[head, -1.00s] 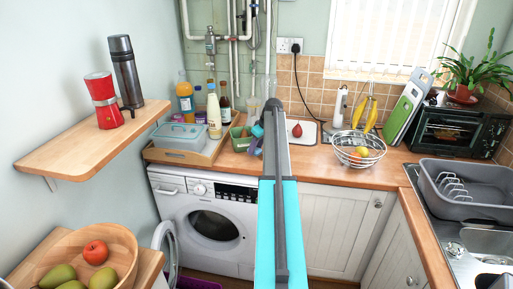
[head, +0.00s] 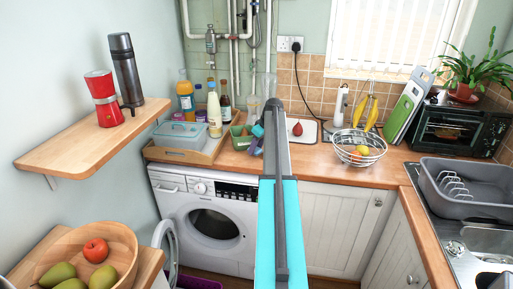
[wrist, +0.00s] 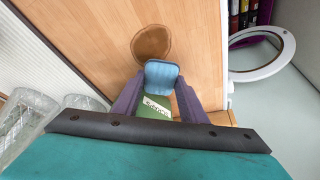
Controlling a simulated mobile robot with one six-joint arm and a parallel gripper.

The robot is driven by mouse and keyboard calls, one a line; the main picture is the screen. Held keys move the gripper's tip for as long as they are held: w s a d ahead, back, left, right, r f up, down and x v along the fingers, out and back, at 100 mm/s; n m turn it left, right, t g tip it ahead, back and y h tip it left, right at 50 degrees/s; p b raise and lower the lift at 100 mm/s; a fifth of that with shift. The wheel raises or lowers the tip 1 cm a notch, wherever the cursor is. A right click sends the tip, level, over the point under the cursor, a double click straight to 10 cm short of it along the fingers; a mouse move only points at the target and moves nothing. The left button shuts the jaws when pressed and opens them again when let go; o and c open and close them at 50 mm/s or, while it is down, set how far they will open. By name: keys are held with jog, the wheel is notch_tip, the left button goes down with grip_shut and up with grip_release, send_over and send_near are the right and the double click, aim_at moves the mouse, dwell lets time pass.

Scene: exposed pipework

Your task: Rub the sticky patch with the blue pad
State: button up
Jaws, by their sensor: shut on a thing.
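The sticky patch is a round brown stain (wrist: 151,42) on the wooden worktop in the wrist view. My gripper (wrist: 158,97) has purple fingers and is shut on the blue pad (wrist: 162,74). The pad's far edge overlaps the near rim of the stain in the picture; I cannot tell whether it touches the worktop. In the head view my gripper (head: 256,146) and the pad (head: 258,130) show just left of my arm, above the worktop. The stain is not visible there.
A green box (head: 239,141) stands close left of my gripper; its label shows between my fingers in the wrist view. Glass tumblers (wrist: 30,112) stand close by. A bottle tray (head: 205,153) is further left. A white board (head: 308,131) and wire fruit bowl (head: 359,154) are right.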

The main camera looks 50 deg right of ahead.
jog(key=shift+f+b, duration=0.3)
jog(key=shift+f, duration=0.35)
dwell(0.4)
jog(key=shift+s+d, duration=0.5)
jog(key=shift+s, duration=0.35)
jog(key=shift+s+d, duration=0.45)
jog(key=shift+s, duration=0.35)
jog(key=shift+s+d+f, duration=0.1)
jog(key=shift+s+d, duration=0.35)
jog(key=shift+s, duration=0.4)
jog(key=shift+s+d+f, duration=0.1)
jog(key=shift+s+d, duration=0.35)
jog(key=shift+s, duration=0.4)
jog(key=shift+w+a+r, duration=0.15)
jog(key=shift+w+a, duration=0.3)
jog(key=shift+w, duration=0.4)
jog(key=shift+w+a+r, duration=0.1)
jog(key=shift+w+a, duration=0.35)
jog(key=shift+w, duration=0.4)
